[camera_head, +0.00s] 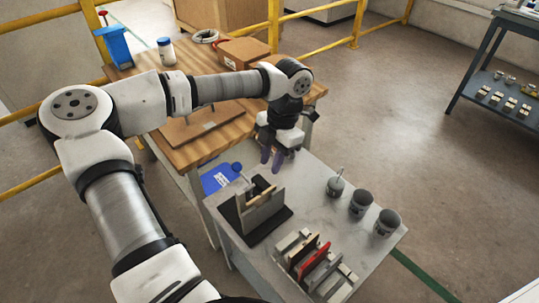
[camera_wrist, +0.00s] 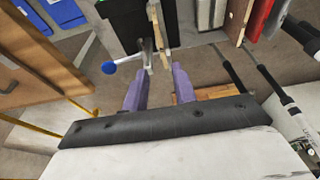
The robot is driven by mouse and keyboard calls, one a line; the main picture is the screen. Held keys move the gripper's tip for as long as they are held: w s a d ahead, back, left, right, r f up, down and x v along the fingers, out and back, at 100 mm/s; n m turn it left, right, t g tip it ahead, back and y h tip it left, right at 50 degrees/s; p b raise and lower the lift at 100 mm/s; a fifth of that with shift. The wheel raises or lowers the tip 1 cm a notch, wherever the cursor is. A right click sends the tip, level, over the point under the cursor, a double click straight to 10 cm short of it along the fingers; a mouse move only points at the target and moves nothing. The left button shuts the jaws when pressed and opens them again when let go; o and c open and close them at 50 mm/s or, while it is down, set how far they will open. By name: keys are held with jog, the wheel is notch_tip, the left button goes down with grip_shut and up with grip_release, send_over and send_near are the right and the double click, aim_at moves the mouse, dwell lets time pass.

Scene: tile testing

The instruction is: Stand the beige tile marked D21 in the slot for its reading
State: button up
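My gripper (camera_head: 270,160) is over the far end of the grey table, with its purple fingers pointing down. In the wrist view the fingers (camera_wrist: 161,75) are apart, with nothing clasped between them. Just beyond the fingertips a beige tile (camera_wrist: 160,30) stands edge-on in a test fixture with a black base (camera_head: 286,217) and grey plate (camera_head: 263,213); the tile's top edge (camera_head: 262,196) also shows in the head view. No D21 mark is legible. A rack (camera_head: 342,290) of slots near the front holds several upright pieces, including a red one (camera_head: 314,262).
A lever with a blue knob (camera_head: 236,167) sticks out from the fixture. Three dark grey cups (camera_head: 361,203) stand along the table's right side. A wooden workbench (camera_head: 205,148) adjoins at the back left, with a blue bin (camera_head: 218,178) below it. Bare tabletop lies between fixture and cups.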

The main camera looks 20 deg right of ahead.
jog(key=b, duration=0.3)
send_over(263, 193)
jog(key=d, duration=0.1)
jog(key=shift+w+d+f, duration=0.1)
jog(key=shift+w+f, duration=0.05)
jog(key=shift+f, duration=1.35)
jog(key=shift+w+d+f, duration=0.1)
jog(key=shift+f, duration=1.4)
jog(key=b+x, duration=0.4)
jog(key=x, duration=0.1)
jog(key=shift+f, duration=0.35)
grip_shut()
jog(key=shift+r, duration=0.1)
notch_tip(263, 193, up, 11)
jog(key=p, duration=0.5)
jog(key=shift+p, duration=0.4)
